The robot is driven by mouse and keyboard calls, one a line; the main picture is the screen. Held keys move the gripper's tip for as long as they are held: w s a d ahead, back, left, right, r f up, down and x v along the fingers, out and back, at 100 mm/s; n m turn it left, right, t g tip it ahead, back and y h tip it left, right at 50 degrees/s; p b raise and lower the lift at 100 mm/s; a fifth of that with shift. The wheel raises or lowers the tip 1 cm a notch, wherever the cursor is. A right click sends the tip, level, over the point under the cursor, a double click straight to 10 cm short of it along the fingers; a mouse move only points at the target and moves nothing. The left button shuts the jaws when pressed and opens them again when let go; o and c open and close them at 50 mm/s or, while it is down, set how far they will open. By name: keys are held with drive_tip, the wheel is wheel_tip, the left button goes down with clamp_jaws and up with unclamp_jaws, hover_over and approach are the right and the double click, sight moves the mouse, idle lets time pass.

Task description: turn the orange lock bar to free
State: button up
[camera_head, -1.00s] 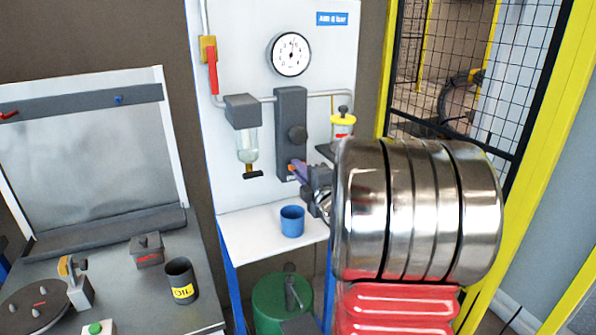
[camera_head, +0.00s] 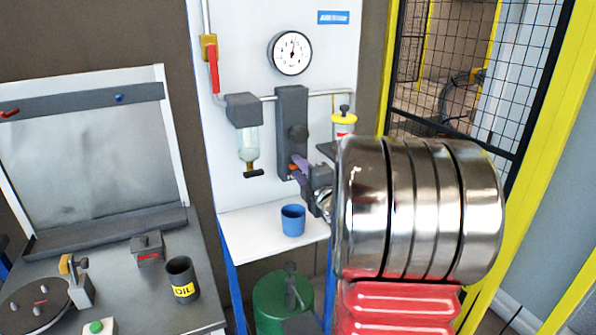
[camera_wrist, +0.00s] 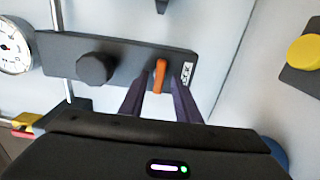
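The orange lock bar (camera_wrist: 160,75) sits on the right end of a dark plate, beside a small white label (camera_wrist: 187,73). In the wrist view it looks upright, running along the plate's short side. My gripper (camera_wrist: 159,88) is open, with one purple finger on each side of the bar and a visible gap to both. I cannot tell how far the fingertips reach over the bar in depth. In the head view the bar (camera_head: 291,168) is a small orange patch, partly hidden by my gripper (camera_head: 300,167).
A dark round knob (camera_wrist: 95,68) is on the same plate. The filter bowl (camera_head: 248,142) hangs to the left, and a yellow-capped oiler (camera_head: 343,124) is to the right. A blue cup (camera_head: 293,220) stands on the white shelf (camera_head: 258,240) below.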

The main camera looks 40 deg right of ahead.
drive_tip(key=v, duration=1.3)
drive_tip(key=shift+s+a, duration=0.15)
drive_tip(key=shift+s, duration=0.2)
drive_tip(key=w+a+f+m+g, duration=0.1)
drive_tip(key=a+f+m+g, duration=0.1)
drive_tip(key=a+m+g, duration=0.75)
drive_tip(key=s+a+f+m+y, duration=0.1)
drive_tip(key=s+a, duration=0.3)
drive_tip(key=a, duration=0.4)
drive_tip(key=s+a+f+m+g+y, duration=0.1)
drive_tip(key=s+a+f+m+y, duration=0.1)
drive_tip(key=s+a, duration=0.2)
drive_tip(key=s+a+f+m+g+y, duration=0.1)
drive_tip(key=s+a, duration=0.4)
drive_tip(key=a, duration=0.6)
drive_tip(key=shift+a+m+y, duration=0.35)
drive_tip(key=shift+m+y, duration=0.15)
drive_tip(key=shift+m, duration=0.15)
